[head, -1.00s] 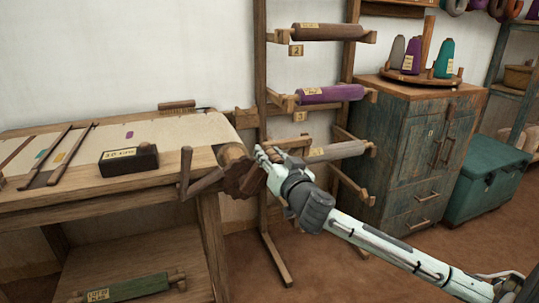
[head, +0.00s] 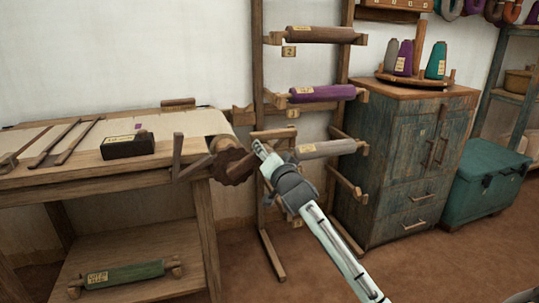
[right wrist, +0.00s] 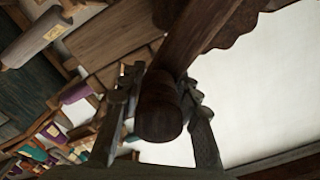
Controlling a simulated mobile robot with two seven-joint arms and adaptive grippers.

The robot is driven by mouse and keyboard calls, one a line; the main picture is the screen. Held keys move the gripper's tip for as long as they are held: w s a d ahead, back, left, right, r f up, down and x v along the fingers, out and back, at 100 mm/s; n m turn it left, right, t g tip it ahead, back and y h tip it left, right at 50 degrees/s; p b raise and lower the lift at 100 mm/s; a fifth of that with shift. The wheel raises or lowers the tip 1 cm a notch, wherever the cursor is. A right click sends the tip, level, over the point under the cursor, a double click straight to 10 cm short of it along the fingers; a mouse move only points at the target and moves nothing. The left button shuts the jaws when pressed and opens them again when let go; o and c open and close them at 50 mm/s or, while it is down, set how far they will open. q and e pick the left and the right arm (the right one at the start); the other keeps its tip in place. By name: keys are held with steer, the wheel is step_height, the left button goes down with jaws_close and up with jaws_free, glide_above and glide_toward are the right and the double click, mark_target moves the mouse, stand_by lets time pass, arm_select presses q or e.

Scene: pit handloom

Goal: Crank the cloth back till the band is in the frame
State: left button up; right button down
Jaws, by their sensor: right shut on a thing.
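The cream cloth (head: 203,122) lies over the loom top and runs to the roller at its right end. A small purple patch (head: 138,126) shows on it behind the black box. The dark toothed wheel (head: 234,167) sits at the roller's end. My right gripper (head: 259,149) is beside the wheel, its fingertips partly hard to make out. In the right wrist view the dark wooden crank handle (right wrist: 160,112) stands between my two fingers, which are shut on it. The crank arm (right wrist: 198,35) runs up and right from it. My left gripper is out of view.
A labelled black box (head: 128,147) sits on the loom's front edge, beside long dark sticks (head: 77,142). A wooden rack (head: 258,70) with rollers stands just behind my right gripper. A cabinet (head: 400,165) and a teal chest (head: 480,190) stand to the right.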

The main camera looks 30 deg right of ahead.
steer(key=shift+d+f+m, duration=0.25)
steer(key=shift+f+m, duration=0.35)
steer(key=shift+f, duration=0.05)
steer(key=shift+s+d+f+m, duration=0.15)
steer(key=shift+f+m, duration=0.15)
steer(key=shift+m, duration=0.1)
arm_select(q)
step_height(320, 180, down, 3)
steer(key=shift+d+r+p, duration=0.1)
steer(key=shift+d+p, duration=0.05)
steer(key=shift+p, duration=0.6)
arm_select(e)
step_height(320, 180, down, 10)
steer(key=a+m, duration=0.1)
steer(key=m, duration=1.1)
steer(key=shift+a+f, duration=0.15)
steer(key=shift+a, duration=0.05)
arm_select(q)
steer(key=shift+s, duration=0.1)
